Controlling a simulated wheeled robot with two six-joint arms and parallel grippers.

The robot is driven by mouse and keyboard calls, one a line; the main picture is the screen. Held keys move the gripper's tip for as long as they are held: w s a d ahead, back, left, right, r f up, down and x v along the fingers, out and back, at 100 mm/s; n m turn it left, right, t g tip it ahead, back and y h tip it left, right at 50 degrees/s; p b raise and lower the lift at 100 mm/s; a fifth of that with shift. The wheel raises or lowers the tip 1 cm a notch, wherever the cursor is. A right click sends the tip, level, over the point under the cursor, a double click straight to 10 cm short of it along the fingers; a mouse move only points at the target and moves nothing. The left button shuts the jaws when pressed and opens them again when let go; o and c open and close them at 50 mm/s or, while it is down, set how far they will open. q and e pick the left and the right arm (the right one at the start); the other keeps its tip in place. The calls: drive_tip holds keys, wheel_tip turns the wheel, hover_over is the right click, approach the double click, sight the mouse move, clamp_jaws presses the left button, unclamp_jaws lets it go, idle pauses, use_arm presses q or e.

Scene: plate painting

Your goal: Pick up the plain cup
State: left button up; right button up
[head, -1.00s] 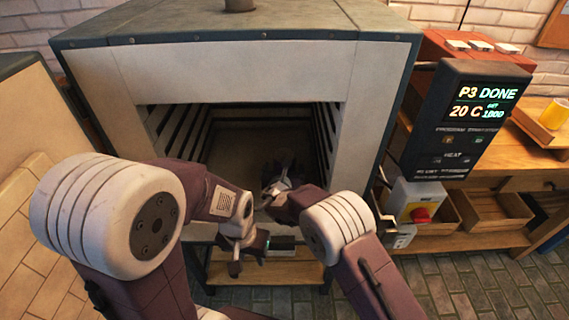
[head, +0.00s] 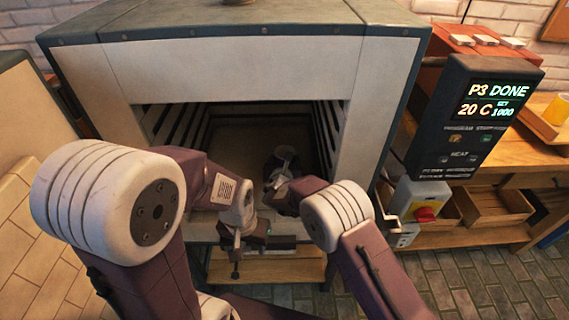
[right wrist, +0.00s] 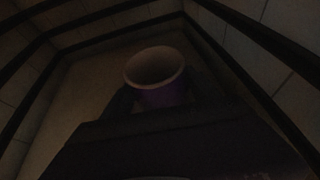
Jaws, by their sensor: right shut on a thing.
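A cup (right wrist: 158,90) with a purple body and a pale rim stands upright in the right wrist view. My right gripper (right wrist: 160,106) is shut on it; the jaws are very dark there. In the head view my right gripper (head: 280,166) is inside the kiln's open chamber, and the cup cannot be made out there. My left gripper (head: 252,240) hangs in front of the kiln, below its opening, away from the cup. Its jaws are too small to tell open from shut.
The kiln (head: 230,70) stands open, with dark ribbed side walls close around my right arm. A control box (head: 470,120) reads P3 DONE, 20 C. A wooden bench (head: 525,178) with trays and a yellow cup (head: 557,110) is at the right.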

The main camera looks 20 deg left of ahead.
wheel_tip(320, 180, up, 10)
drive_tip(key=p, duration=0.1)
drive_tip(key=shift+f+p, duration=0.25)
drive_tip(key=shift+p, duration=0.05)
